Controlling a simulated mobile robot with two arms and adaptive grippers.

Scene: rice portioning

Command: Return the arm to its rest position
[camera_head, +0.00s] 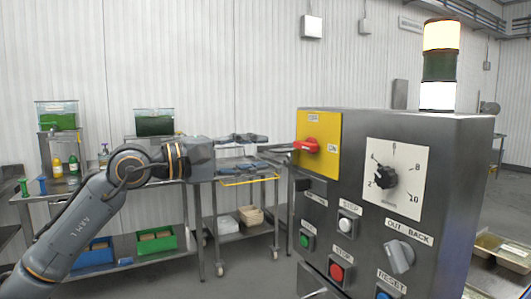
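My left arm comes in from the lower left, and its gripper (266,152) points right, toward the control cabinet. Its two dark fingers look spread, one above the other, with no object seen between them. The fingertips are a little left of the red rotary switch (306,146) on the cabinet's yellow plate (323,124) and look apart from it. My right gripper is not in view.
The grey control cabinet (455,165) fills the right side, with a lit signal tower (440,65) on top. Food trays (505,250) are at the far right.

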